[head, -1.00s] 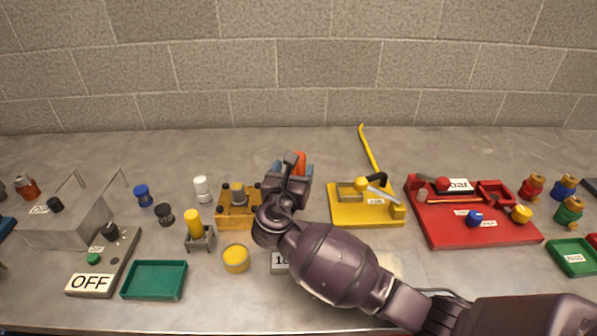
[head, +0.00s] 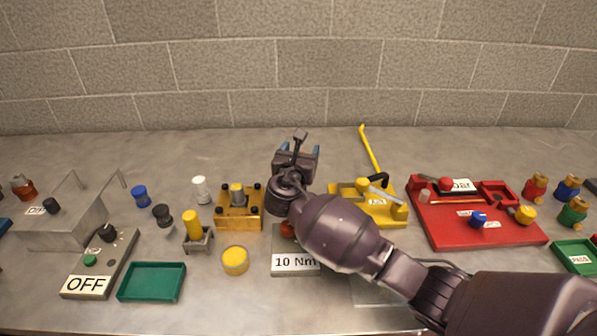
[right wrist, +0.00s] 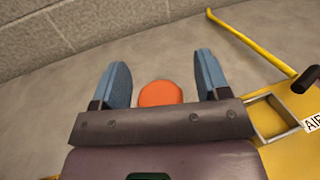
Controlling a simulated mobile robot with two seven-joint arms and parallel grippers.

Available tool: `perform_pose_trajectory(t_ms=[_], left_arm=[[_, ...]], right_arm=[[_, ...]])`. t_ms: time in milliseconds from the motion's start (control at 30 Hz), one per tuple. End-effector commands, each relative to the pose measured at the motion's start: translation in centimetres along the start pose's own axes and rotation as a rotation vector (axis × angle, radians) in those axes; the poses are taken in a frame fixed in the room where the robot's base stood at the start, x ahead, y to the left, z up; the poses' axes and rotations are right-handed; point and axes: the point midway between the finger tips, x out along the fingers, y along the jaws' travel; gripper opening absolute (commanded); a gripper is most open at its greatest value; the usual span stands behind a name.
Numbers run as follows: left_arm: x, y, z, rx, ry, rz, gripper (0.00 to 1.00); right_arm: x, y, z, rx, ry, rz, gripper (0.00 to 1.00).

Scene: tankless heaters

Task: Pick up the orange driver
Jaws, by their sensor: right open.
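The orange driver shows in the right wrist view as a rounded orange top (right wrist: 160,93) between the two blue fingers, with clear gaps on both sides. Its lower part is hidden by my gripper's palm. My right gripper (head: 297,152) is open and empty, with its fingers pointing away towards the wall; it also shows in the right wrist view (right wrist: 160,82). In the head view, a small orange-red part (head: 287,229) shows under my right wrist at the block labelled 10 Nm (head: 296,263). I cannot tell whether it is the driver. My left gripper is out of view.
A yellow-brown fixture (head: 240,222) stands close to the left of my right arm. A yellow station (head: 369,214) with a long yellow lever stands close to the right, and a red station (head: 470,234) lies beyond it. The bench behind my gripper is clear.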

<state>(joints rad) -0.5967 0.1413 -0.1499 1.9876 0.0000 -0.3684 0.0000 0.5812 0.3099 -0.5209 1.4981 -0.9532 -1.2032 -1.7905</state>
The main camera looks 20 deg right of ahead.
Motion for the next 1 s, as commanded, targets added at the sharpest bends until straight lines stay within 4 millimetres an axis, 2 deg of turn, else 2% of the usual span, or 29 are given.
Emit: perform_pose_trajectory(t_ms=[67,400,667,767,867,1000], left_arm=[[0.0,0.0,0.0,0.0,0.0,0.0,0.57],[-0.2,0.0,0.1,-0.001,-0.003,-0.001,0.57],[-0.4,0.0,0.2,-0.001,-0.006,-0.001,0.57],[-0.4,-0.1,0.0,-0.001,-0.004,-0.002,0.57],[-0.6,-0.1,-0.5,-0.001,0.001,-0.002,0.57],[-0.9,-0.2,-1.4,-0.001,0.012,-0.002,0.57]], right_arm=[[0.0,0.0,0.0,0.0,0.0,0.0,0.66],[0.0,0.0,0.0,0.0,0.0,0.0,0.15],[0.0,0.0,0.3,0.001,-0.002,0.001,0.15],[0.0,0.1,1.0,0.002,-0.004,0.0,0.15],[0.0,0.0,2.4,0.005,-0.006,0.001,0.15],[0.0,0.1,5.5,0.006,-0.008,0.0,0.15]])
